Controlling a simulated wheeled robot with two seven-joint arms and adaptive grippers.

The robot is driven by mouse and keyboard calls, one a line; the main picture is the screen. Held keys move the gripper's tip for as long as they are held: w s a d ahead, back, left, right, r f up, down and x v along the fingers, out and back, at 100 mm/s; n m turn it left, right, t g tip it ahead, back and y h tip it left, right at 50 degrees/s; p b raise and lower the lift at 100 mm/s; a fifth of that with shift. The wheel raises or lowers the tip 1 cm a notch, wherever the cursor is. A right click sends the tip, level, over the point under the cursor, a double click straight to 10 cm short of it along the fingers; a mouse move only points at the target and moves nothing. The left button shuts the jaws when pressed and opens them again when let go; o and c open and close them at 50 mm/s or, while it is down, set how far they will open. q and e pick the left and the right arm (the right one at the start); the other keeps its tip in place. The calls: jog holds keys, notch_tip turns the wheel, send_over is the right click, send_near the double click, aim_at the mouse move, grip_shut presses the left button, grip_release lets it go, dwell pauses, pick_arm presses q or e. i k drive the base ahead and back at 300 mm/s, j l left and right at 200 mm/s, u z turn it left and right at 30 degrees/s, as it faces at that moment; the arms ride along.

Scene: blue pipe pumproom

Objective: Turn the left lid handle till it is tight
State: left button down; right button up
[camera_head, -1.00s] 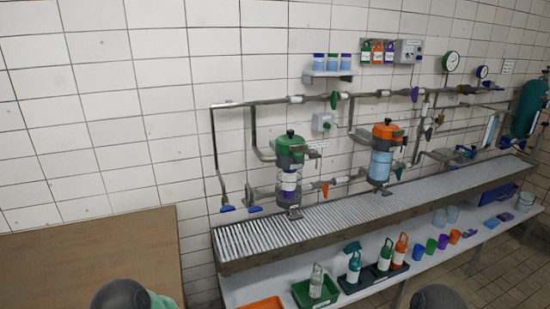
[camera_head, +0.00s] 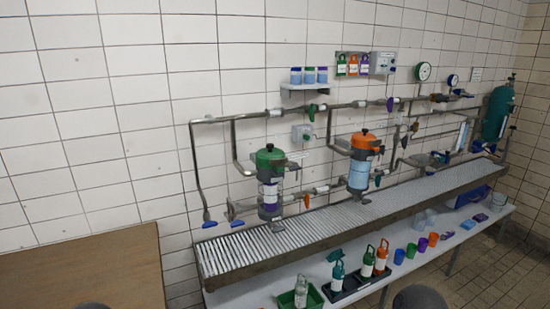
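The left filter housing has a green lid (camera_head: 270,156) with a dark knob on top. Its clear body (camera_head: 269,191) with a purple band stands over the grating, plumbed into grey pipes. A second housing with an orange lid (camera_head: 365,141) stands to its right, its body light blue. A handle at the right side of the green lid is too small to make out clearly. Neither gripper shows. Only dark rounded parts of mine show at the bottom edge, well below and apart from the housings.
A slatted grating (camera_head: 300,229) runs under the housings. Below it, a white shelf (camera_head: 390,280) holds spray bottles, a green tray (camera_head: 287,299) and several cups. A wooden board (camera_head: 80,275) is at lower left.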

aim_at(280, 163)
jog(key=i+l+u, duration=0.1)
jog(key=i+l, duration=0.85)
